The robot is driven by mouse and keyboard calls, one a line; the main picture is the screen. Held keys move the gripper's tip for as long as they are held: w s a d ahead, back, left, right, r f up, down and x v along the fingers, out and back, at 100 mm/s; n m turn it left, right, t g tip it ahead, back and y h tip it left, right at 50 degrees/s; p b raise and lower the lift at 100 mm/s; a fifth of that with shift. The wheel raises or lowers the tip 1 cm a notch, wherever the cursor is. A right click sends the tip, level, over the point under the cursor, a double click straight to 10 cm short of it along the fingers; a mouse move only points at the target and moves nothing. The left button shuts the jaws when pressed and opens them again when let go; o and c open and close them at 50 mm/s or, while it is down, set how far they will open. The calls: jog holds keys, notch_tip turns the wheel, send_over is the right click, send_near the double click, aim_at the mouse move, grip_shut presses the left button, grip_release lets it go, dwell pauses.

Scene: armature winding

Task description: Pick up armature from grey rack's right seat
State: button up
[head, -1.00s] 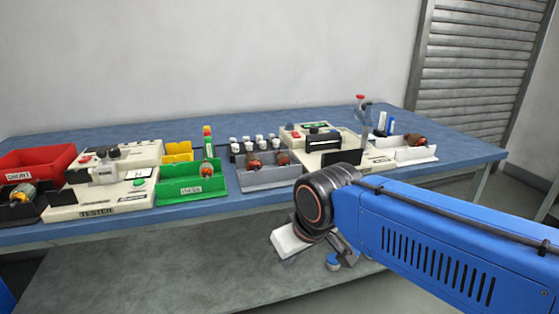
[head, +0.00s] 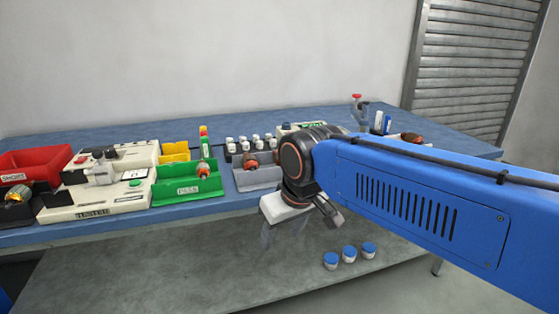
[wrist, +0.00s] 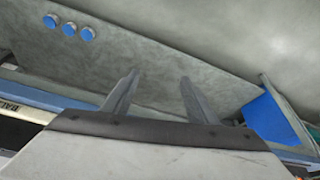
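The grey rack (head: 258,182) stands on the blue bench near the middle of the head view. One reddish-brown armature (head: 249,161) lies in its left part. My arm covers the rack's right side, so its right seat and any armature there are hidden now. My gripper hangs in front of the bench edge, below and right of the rack in the head view. In the wrist view my gripper (wrist: 160,78) has its two fingers spread with nothing between them. The wrist view shows neither rack nor armature.
A green tray (head: 180,196) with an armature and a cream tester (head: 95,208) stand left of the rack. White jars (head: 255,142) stand behind it. Blue-capped jars (head: 348,254) stand on the lower shelf. Another armature (head: 412,138) lies at the bench's right.

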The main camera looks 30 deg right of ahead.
jog(key=w+d+r+m+g, duration=0.1)
jog(key=w+d+r, duration=0.2)
jog(key=w+r, duration=0.45)
jog(key=w+d+r+m+g, duration=0.1)
jog(key=w+d+r, duration=0.2)
jog(key=w+r, duration=0.45)
jog(key=m+g, duration=0.1)
jog(key=g, duration=0.1)
send_near(279, 154)
jog(key=f, duration=0.4)
jog(key=shift+w+f, duration=0.25)
jog(key=shift+w, duration=0.1)
jog(key=shift+s+d+f, duration=0.1)
jog(key=shift+f, duration=1.25)
jog(key=shift+s+d+f, duration=0.1)
jog(key=shift+f, duration=1.3)
jog(key=c, duration=1.3)
